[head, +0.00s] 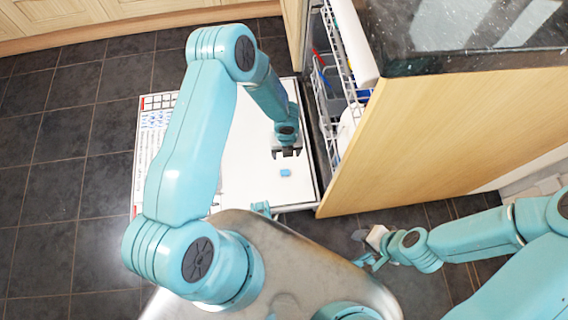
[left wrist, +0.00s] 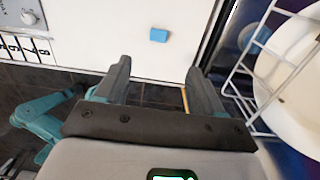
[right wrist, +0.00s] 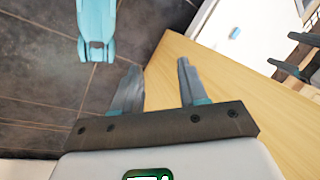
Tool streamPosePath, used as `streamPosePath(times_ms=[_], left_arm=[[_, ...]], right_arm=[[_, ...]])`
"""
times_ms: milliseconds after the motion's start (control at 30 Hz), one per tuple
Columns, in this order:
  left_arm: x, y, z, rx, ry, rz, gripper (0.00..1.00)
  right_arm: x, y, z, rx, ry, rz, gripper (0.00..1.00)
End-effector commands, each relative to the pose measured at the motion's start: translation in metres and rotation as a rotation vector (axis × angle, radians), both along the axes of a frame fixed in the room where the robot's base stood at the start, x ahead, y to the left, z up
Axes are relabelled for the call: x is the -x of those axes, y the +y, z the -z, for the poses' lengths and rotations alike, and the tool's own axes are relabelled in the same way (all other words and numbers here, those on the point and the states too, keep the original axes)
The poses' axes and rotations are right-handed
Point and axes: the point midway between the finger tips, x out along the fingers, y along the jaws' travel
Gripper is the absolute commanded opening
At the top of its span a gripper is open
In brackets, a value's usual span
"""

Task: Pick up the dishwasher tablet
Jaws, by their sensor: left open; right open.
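The dishwasher tablet is a small blue block (head: 285,173) lying flat on the white open dishwasher door (head: 240,185). In the left wrist view the tablet (left wrist: 159,35) lies beyond my fingertips, roughly centred between them. My left gripper (head: 287,154) is open and empty above the door, a little farther back than the tablet in the head view; its open jaws show in the left wrist view (left wrist: 158,68). My right gripper (head: 366,249) is open and empty, off to the right beside the wooden panel; its jaws show in the right wrist view (right wrist: 158,68).
The dishwasher's white wire rack (head: 340,75) with dishes stands right of the door. A wooden side panel (head: 430,140) under a dark granite worktop (head: 465,35) separates my right gripper from the door. Dark floor tiles (head: 75,185) lie clear at left.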

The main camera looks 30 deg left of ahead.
Motion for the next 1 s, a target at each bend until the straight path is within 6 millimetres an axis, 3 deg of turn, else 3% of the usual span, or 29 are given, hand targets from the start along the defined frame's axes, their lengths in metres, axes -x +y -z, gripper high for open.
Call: streamPosePath(times_ms=[100, 300, 667, 900, 1000], left_arm=[[0.004, 0.001, 0.037, 0.003, 0.005, -0.001, 0.68], [0.007, 0.004, 0.08, 0.004, 0.003, -0.004, 0.68], [0.007, 0.005, 0.11, 0.005, 0.003, -0.005, 0.68], [0.009, 0.004, 0.148, 0.005, 0.003, -0.006, 0.68], [0.009, 0.004, 0.153, 0.005, 0.001, -0.006, 0.68]], right_arm=[[-0.001, -0.001, 0.018, 0.0, -0.001, 0.006, 0.43], [-0.005, -0.005, 0.034, 0.004, -0.009, 0.021, 0.43], [-0.009, -0.008, 0.044, 0.006, -0.015, 0.032, 0.43], [-0.012, -0.011, 0.063, 0.009, -0.021, 0.046, 0.43], [-0.013, -0.012, 0.063, 0.009, -0.023, 0.049, 0.43]])
